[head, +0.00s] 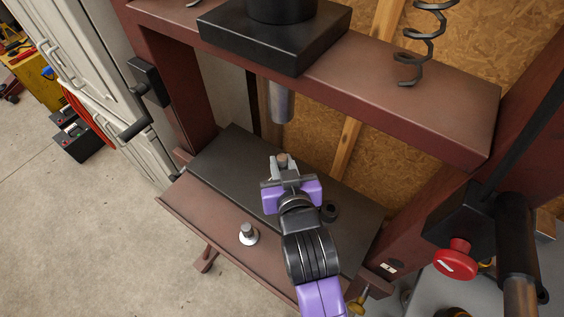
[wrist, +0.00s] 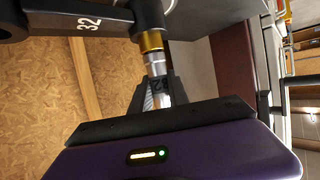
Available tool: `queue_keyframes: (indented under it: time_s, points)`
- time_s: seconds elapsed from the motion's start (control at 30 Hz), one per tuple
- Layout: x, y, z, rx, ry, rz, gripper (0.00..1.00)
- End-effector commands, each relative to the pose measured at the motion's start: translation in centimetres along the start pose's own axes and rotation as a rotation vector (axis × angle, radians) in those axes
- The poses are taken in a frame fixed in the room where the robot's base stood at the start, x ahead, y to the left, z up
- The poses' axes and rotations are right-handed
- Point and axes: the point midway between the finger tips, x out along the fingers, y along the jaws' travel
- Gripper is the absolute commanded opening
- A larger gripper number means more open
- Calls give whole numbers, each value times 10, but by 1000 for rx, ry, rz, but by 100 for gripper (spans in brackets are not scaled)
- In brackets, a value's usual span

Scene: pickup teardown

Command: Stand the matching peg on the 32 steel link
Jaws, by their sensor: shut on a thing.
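My gripper (head: 284,170) is over the press bed and shut on a steel peg. The peg's brownish top (head: 283,158) shows between the fingers in the head view. In the wrist view the silver peg (wrist: 157,68) runs from the fingers, with dark marks that look like "32". Its far end lines up with a gold-coloured ring (wrist: 152,41) at one end of a dark link (wrist: 62,22) marked 32. I cannot tell whether peg and ring touch. In the head view my gripper hides most of the link; a dark round eye (head: 330,212) shows beside it.
Another steel peg with a pale flange (head: 248,233) stands on the front of the red-brown press bed (head: 205,213). The press ram (head: 280,104) hangs above and behind my gripper. Frame posts stand on both sides.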

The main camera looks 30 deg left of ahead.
Motion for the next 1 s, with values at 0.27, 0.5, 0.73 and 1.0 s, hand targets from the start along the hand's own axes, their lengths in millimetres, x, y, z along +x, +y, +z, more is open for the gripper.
queue_keyframes:
  time_s: [0.27,0.5,0.73,1.0]
  points:
    - [-1,0,1,0,1,0,0]
    - [0,0,1,0,2,0,27]
    - [0,0,2,0,1,0,46]
    - [-6,0,3,1,0,0,46]
